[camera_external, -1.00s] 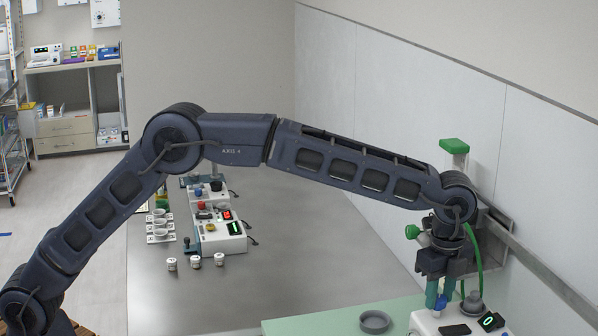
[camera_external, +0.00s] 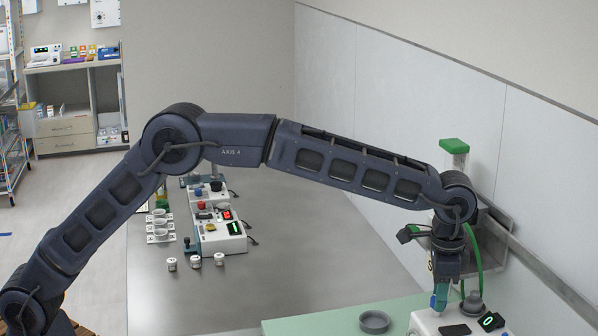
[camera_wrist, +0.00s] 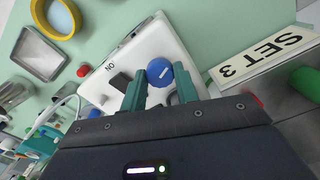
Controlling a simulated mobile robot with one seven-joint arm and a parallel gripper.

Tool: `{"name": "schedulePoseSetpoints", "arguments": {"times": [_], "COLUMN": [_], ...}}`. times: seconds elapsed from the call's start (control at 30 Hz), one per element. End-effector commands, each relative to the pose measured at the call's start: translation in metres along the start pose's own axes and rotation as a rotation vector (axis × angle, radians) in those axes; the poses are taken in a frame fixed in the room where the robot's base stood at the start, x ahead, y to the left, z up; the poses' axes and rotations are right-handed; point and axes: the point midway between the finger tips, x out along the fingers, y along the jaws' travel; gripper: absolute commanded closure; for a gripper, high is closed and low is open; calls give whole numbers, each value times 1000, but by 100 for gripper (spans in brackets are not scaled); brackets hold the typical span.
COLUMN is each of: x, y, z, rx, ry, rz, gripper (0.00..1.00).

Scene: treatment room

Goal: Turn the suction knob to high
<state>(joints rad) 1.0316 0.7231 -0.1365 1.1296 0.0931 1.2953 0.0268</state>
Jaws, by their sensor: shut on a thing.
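The white suction unit (camera_external: 424,322) stands at the right front of the bench in the external view, with a green-lit display (camera_external: 489,321) on it. In the wrist view its white top (camera_wrist: 108,62) carries a blue round knob (camera_wrist: 160,70) with a short white mark. My gripper (camera_external: 439,301) points down over the unit. In the wrist view its teal fingers (camera_wrist: 159,82) stand on either side of the blue knob and are shut on it. The external view hides the knob behind the fingers. No "high" label can be read.
A grey bowl (camera_external: 375,321) sits on the green mat (camera_external: 317,321) left of the unit. A "SET 3" sign (camera_wrist: 262,54) lies beside the unit in the wrist view. The wall rail (camera_external: 540,268) is close on the right. The grey bench middle (camera_external: 300,235) is clear.

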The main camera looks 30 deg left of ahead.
Motion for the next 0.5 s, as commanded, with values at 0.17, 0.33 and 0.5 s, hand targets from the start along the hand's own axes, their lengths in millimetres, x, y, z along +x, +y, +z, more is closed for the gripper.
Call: {"name": "schedulePoseSetpoints", "arguments": {"times": [0.17,0.33,0.5], "x": [-2,-2,-2], "y": [0,0,0], "z": [-1,-1,-1], "rx": [-166,-328,-490], "ry": [5,5,5], "rz": [-1,-1,0], "gripper": [93,93,93]}}
